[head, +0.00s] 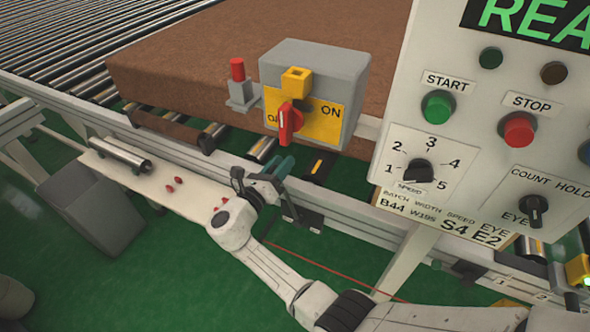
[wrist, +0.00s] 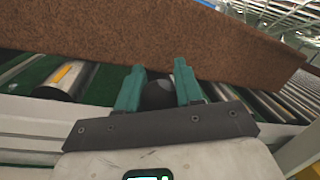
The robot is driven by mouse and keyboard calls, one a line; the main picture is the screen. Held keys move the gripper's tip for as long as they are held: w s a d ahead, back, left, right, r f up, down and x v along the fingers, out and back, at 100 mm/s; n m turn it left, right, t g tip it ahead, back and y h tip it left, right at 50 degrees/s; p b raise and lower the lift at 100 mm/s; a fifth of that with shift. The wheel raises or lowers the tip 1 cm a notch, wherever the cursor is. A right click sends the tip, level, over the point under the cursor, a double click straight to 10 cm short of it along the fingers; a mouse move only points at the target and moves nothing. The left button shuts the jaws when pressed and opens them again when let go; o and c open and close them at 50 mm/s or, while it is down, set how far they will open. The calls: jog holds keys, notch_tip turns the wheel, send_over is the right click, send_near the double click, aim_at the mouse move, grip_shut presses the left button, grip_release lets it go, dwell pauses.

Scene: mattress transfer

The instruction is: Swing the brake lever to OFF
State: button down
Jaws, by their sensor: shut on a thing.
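A grey box (head: 320,70) with a yellow plate (head: 320,124) carries a red lever (head: 290,122). The lever points down, beside the partly hidden label at the left. The word ON is at the right of the plate. My gripper (head: 284,165) is below the red lever, with a gap seeming to show between them. In the wrist view, its teal fingers (wrist: 158,85) stand either side of a dark rounded thing (wrist: 158,96) and are shut on it. I cannot tell what this thing belongs to. No red lever shows in the wrist view.
A brown mattress slab (head: 190,60) lies on the rollers behind the box. A control panel (head: 480,130) with buttons and dials stands close at the right. A conveyor rail (head: 345,212) runs below my gripper. A red-capped post (head: 238,80) is left of the box.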

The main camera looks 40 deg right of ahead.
jog(key=shift+w+a+f+n+b, duration=0.25)
jog(key=shift+w+n, duration=0.15)
jog(key=shift+w, duration=0.15)
jog(key=shift+w+a+f+n+b, duration=0.1)
jog(key=shift+w+a+f+n, duration=0.1)
jog(key=shift+w+n, duration=0.25)
jog(key=shift+w, duration=0.1)
jog(key=c, duration=0.8)
grip_release()
jog(key=shift+o, duration=0.2)
jog(key=v, duration=1)
jog(key=shift+a+b, duration=0.35)
jog(key=shift+b, duration=0.05)
jog(key=shift+f, duration=0.1)
